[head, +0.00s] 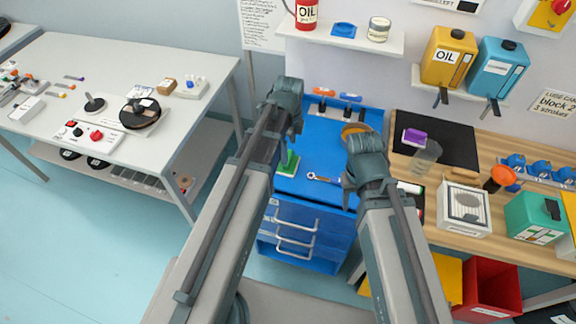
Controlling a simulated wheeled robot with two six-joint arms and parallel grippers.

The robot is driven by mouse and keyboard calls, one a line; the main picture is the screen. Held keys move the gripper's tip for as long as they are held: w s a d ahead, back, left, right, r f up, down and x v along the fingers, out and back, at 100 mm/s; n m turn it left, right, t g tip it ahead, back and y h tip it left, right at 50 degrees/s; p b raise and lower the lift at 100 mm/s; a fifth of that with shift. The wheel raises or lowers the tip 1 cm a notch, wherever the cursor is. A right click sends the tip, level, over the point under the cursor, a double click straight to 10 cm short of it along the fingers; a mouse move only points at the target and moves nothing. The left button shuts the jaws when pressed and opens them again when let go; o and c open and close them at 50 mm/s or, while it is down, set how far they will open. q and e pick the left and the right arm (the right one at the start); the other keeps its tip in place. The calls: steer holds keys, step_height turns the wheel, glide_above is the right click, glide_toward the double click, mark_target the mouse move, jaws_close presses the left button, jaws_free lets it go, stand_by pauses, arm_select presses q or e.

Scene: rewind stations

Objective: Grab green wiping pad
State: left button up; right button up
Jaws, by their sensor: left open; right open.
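The green wiping pad (288,166) lies on the top of the blue drawer cabinet (327,149), near its left edge. It has a pale lower edge and a green upright part, like a handle. My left gripper (291,130) is just above and behind the pad, apart from it as far as I can tell; its fingertips are partly hidden by my arm. My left gripper is open and empty. My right gripper (360,150) is open over the right side of the cabinet, away from the pad, with its fingertips mostly hidden.
A wrench (322,178) lies right of the pad. Orange- and blue-topped tools (350,97) stand at the cabinet's back. The wooden bench (463,247) on the right holds a purple block (414,137) and a clear cup (427,157). A white table (110,75) stands left.

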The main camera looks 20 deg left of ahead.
mark_target(289, 170)
arm_select(q)
steer(key=shift+w+a+f+b, duration=0.1)
steer(key=shift+f+b, duration=1.25)
steer(key=shift+a+f+b, duration=0.1)
steer(key=shift+f+b, duration=1.2)
steer(key=shift+r, duration=0.1)
arm_select(e)
step_height(289, 170, down, 5)
steer(key=shift+f, duration=0.1)
arm_select(q)
steer(key=shift+c, duration=0.2)
